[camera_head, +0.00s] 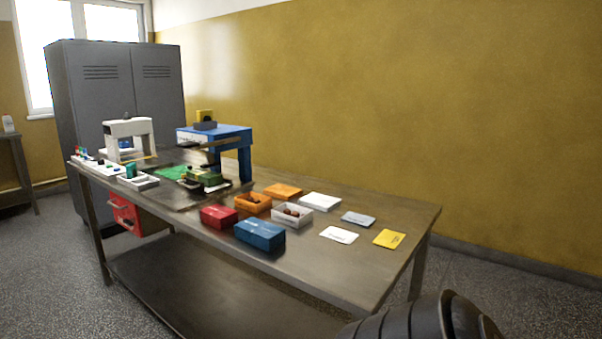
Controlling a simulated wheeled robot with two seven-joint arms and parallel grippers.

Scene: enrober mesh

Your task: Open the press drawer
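A red drawer (125,214) hangs under the left end of the metal worktable (330,271), with a handle (118,206) on its front. It looks shut, but it is small and far off, so I cannot be sure. A blue press-like frame (230,133) and a white press-like frame (128,127) stand on the table above it. Neither gripper is in view. A dark rounded part at the bottom right is probably mine.
A red box (218,217), a blue box (259,234), orange and white trays and several flat cards lie along the table. A grey locker (115,95) stands behind its left end. Speckled floor in front is clear. The table has a lower shelf (200,285).

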